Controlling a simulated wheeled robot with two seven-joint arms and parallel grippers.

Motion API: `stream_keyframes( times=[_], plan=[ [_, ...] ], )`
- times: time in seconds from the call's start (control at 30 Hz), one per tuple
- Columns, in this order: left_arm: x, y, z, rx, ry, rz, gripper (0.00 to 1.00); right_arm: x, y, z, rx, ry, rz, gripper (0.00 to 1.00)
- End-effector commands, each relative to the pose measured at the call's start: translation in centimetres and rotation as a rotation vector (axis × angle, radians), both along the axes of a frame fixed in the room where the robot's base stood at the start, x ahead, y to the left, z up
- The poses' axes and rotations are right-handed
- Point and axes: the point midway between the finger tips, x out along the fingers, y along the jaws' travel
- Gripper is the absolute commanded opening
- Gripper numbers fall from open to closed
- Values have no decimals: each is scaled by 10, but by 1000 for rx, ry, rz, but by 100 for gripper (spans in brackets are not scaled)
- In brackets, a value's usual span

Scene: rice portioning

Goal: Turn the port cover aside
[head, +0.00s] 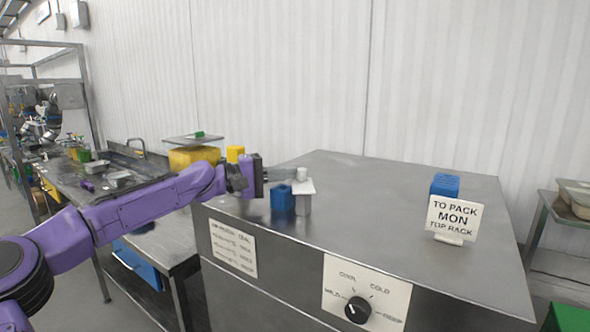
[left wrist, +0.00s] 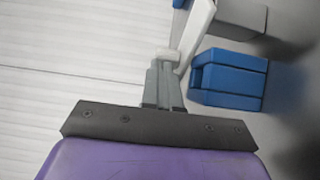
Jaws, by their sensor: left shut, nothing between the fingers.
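A white plate (head: 303,187), which looks like the port cover, lies on top of a grey post (head: 304,205) on the steel cabinet. A small white knob (head: 301,173) stands up from it. My left gripper (head: 290,174) reaches in from the left, shut and empty, with its fingertips at the knob. In the left wrist view the fingertips (left wrist: 165,68) meet the knob (left wrist: 167,53), with the plate (left wrist: 197,30) slanting away up and right. I cannot tell whether they press on it. My right gripper is not in view.
A blue block (head: 282,201) stands just left of the post, below my fingers. A sign (head: 454,219) and another blue block (head: 446,184) stand at the right of the steel cabinet top (head: 380,205). The middle of that top is clear. A dial (head: 358,309) is on its front.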

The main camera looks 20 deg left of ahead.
Motion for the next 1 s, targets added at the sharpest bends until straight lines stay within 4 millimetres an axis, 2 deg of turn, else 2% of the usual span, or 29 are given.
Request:
stream_keyframes(
  times=[0.33, 0.8, 0.93, 1.0],
  plan=[
    [6, -8, 0, 1, -1, -6, 0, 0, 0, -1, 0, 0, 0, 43],
    [7, -8, 0, 1, -1, -5, 0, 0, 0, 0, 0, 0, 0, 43],
    [5, 0, 2, -1, -1, -6, 0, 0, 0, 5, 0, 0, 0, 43],
    [2, 10, 4, -1, 0, -8, 0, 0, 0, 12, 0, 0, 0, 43]
  ],
)
